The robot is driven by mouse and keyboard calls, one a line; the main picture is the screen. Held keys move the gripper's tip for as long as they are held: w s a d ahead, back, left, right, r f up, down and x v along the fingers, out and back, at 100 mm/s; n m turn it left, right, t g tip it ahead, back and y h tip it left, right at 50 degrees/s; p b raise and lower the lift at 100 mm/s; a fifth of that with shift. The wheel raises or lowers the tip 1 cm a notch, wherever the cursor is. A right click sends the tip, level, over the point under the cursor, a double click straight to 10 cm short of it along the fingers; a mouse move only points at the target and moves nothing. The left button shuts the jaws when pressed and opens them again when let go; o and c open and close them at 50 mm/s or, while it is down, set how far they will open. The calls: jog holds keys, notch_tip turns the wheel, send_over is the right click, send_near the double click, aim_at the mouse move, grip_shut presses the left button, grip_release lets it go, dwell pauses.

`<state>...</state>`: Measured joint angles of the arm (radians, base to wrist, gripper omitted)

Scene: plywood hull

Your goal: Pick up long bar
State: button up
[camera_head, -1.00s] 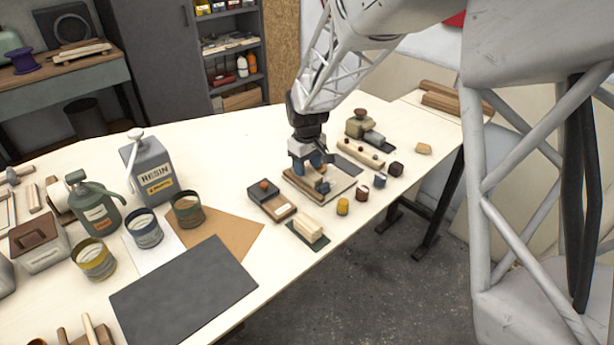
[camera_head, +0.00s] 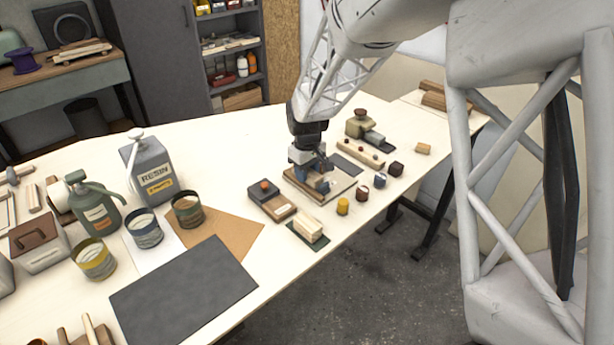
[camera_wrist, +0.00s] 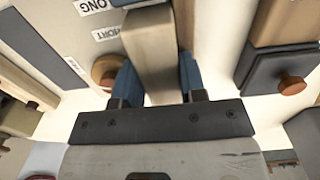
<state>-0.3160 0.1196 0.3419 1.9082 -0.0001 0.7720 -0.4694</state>
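My gripper (camera_head: 318,182) is low over the wooden board (camera_head: 298,191), pointing down. In the wrist view its two blue fingers (camera_wrist: 158,80) stand on either side of a pale wooden bar (camera_wrist: 152,45). The bar fills the gap between the fingers, but I cannot tell whether they press on it. Labels on the board read "SHORT" (camera_wrist: 105,32) and, partly cut off, "ONG" (camera_wrist: 92,5). A round brown knob (camera_wrist: 105,68) is just left of the left finger. In the head view my gripper mostly hides the bar.
A dark block with an orange knob (camera_head: 272,201) stands left of the board. A pale wood block (camera_head: 309,229) lies on a green mat in front. Bare tabletop (camera_head: 235,150) lies behind and left.

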jog(key=shift+c, duration=1.1)
jog(key=shift+r, duration=0.1)
jog(key=shift+r, duration=0.75)
notch_tip(320, 180, up, 2)
jog(key=shift+r, duration=0.1)
jog(key=s+d, duration=0.1)
jog(key=s, duration=0.4)
jog(key=s+d, duration=0.2)
jog(key=s, duration=0.3)
jog(key=s+d+r, duration=0.1)
jog(key=s, duration=0.4)
jog(key=shift+s+d, duration=0.15)
jog(key=shift+d, duration=0.25)
jog(key=w+d+r, duration=0.1)
jog(key=w+d, duration=0.2)
jog(key=w, duration=0.9)
jog(key=w+d+r, duration=0.1)
jog(key=w+d, duration=0.2)
jog(key=w, duration=0.9)
jog(key=shift+w+d+r, duration=0.2)
jog(key=shift+w+d, duration=0.05)
jog(key=shift+w, duration=0.15)
